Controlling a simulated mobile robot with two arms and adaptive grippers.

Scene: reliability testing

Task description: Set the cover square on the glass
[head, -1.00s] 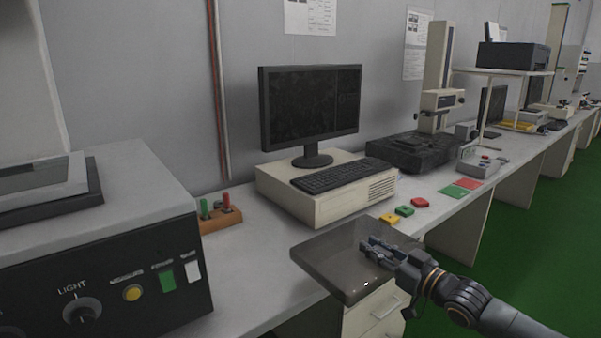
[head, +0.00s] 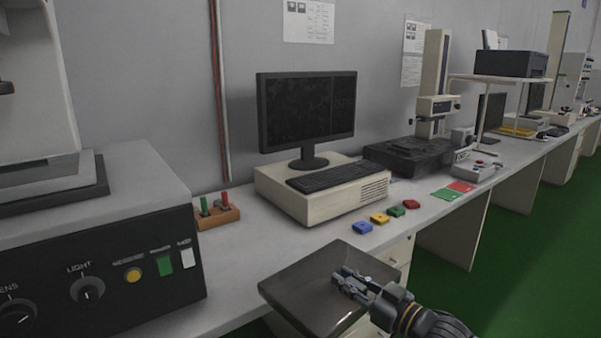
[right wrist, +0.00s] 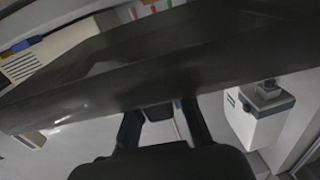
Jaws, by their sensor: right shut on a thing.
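The cover (head: 300,287) is a dark, see-through, shallow box shape. My right gripper (head: 344,277) is shut on it at its right side and holds it in front of the bench edge, low in the head view. In the right wrist view the cover (right wrist: 150,75) fills a wide dark band across the picture, with my right gripper's fingers (right wrist: 162,118) against it. A flat pale plate in a dark frame, which looks like the glass (head: 45,172), lies on top of the machine at the left, well apart from the cover. My left gripper is not in view.
The machine (head: 110,275) with knobs and buttons stands at the left. Behind the cover are a computer with monitor (head: 307,112), a wooden holder (head: 217,215) with red and green pieces, and several coloured blocks (head: 380,219). The bench strip between machine and computer is mostly clear.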

